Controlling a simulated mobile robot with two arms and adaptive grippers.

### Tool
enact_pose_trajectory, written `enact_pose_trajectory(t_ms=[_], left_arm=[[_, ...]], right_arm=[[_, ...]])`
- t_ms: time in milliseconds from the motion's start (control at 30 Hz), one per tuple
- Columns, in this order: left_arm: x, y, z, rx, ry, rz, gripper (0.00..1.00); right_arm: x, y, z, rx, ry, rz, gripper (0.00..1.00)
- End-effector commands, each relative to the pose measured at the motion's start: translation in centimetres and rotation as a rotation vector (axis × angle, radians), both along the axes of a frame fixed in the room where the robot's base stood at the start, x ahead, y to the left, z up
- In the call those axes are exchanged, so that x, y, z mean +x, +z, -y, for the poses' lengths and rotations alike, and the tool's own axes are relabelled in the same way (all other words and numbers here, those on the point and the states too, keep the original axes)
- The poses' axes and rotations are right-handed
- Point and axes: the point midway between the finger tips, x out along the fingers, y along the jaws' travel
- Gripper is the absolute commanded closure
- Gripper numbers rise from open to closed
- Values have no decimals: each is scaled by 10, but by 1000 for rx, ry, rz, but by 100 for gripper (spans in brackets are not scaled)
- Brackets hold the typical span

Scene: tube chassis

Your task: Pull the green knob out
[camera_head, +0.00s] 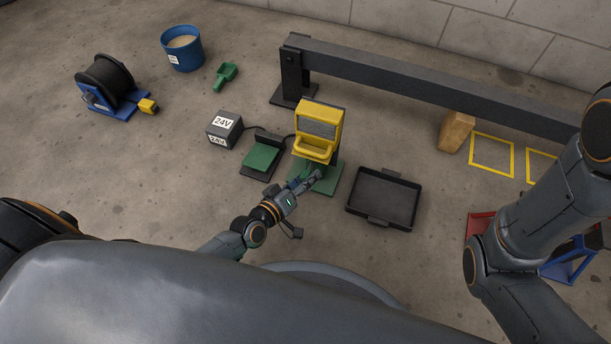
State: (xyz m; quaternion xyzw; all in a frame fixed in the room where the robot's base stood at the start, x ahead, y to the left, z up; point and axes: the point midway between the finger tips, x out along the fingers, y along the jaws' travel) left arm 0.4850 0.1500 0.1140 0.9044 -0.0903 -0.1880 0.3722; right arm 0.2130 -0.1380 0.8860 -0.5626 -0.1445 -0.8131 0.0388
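A yellow device (318,121) with a grey panel stands upright on a green base (327,183), near the middle of the head view. My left gripper (311,181) is low in front of the yellow device, over the near left part of the green base. Its fingers are small and dark against the green, so I cannot tell whether they are open or shut, or whether they touch anything. I cannot make out a separate green knob; the gripper may hide it. My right arm shows at the right, but its gripper is not in view.
A green-topped pedal (261,158) and a 24V box (225,130) stand left of the device. A black tray (384,198) lies to its right. A dark beam (430,83) runs behind. A blue bucket (182,48), green scoop (226,76) and cable reel (105,82) are farther left.

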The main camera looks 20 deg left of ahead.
Motion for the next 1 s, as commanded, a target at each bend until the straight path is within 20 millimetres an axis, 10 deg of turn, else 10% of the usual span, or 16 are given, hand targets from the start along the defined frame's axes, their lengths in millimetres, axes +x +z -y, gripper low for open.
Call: enact_pose_trajectory(t_ms=[1000], left_arm=[[-69, 21, -24, 0, 1, 1, 48]], right_arm=[[1, 0, 0, 1, 0, -1, 60]])
